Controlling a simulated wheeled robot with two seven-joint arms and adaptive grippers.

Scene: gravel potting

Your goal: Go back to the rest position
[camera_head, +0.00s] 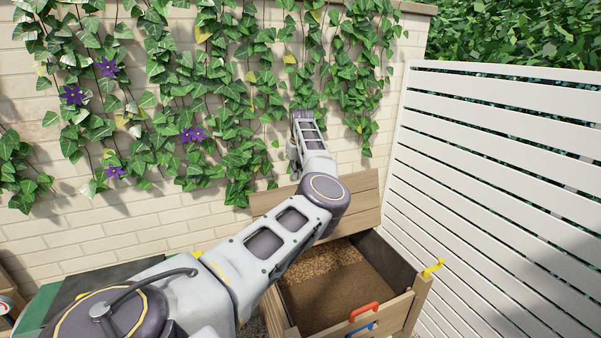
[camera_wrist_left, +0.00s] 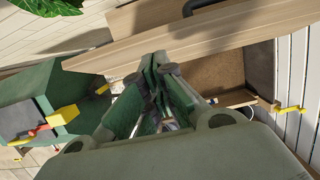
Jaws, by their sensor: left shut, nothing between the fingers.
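My left arm reaches from the lower left of the head view up over the near side of a wooden box, its far end in front of the ivy wall. My left gripper shows in the left wrist view (camera_wrist_left: 157,62), with its fingers together and nothing between them. In that view the fingertips appear against the edge of a light wooden board (camera_wrist_left: 190,38); I cannot tell whether they touch it. The fingers are hard to make out in the head view. My right gripper is in neither view.
The open wooden box (camera_head: 400,312) holds brown soil or gravel. A red handle (camera_head: 364,311), a blue handle (camera_head: 361,328) and a yellow fitting (camera_head: 433,268) are at its edge. A brick wall (camera_head: 130,228) with ivy stands behind; a white slatted fence (camera_head: 480,170) is on the right.

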